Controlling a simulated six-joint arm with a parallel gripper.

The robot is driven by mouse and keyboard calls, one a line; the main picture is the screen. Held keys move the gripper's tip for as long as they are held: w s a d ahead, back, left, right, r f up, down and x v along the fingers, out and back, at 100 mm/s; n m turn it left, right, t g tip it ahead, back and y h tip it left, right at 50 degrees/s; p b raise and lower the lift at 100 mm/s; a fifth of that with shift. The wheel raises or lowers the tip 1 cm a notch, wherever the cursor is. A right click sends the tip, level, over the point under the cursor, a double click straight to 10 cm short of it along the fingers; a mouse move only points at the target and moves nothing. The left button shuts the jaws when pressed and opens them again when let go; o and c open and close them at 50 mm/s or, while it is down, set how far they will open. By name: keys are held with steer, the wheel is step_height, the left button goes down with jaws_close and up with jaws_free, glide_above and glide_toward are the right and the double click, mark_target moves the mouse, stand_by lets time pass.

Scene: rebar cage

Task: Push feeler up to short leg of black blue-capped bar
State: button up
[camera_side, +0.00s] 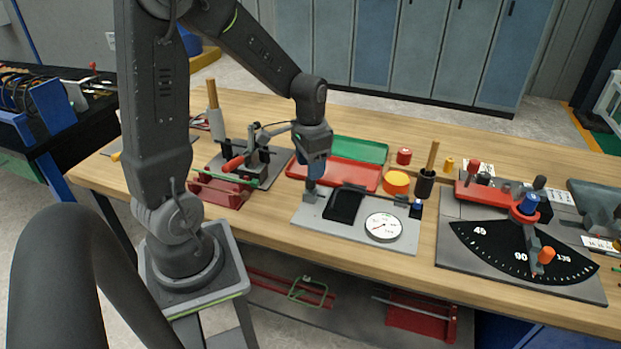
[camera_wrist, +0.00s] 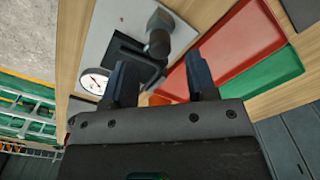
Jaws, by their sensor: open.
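My gripper (camera_side: 312,188) points down over the left end of a grey gauge plate (camera_side: 390,240). In the wrist view its two fingers (camera_wrist: 163,85) stand apart, with nothing visibly held between them. The plate carries a black block (camera_side: 343,205), a white dial (camera_side: 384,227) and a small blue-topped piece (camera_side: 416,208) at its right end. The wrist view shows the dial (camera_wrist: 95,80), black parts (camera_wrist: 130,50) and a dark grey rounded piece (camera_wrist: 159,34) just beyond the fingers. I cannot tell which part is the feeler or the bar's short leg.
A red tray (camera_side: 335,176) and green tray (camera_side: 355,150) lie behind the plate. A clamp fixture (camera_side: 250,165) stands to the left. An orange round container (camera_side: 397,183) and black holder (camera_side: 425,184) stand behind right. An angle plate (camera_side: 520,255) with a blue knob (camera_side: 528,203) is farther right.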

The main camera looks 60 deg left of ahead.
mark_target(315, 190)
steer(key=shift+f, duration=2.25)
jaws_close()
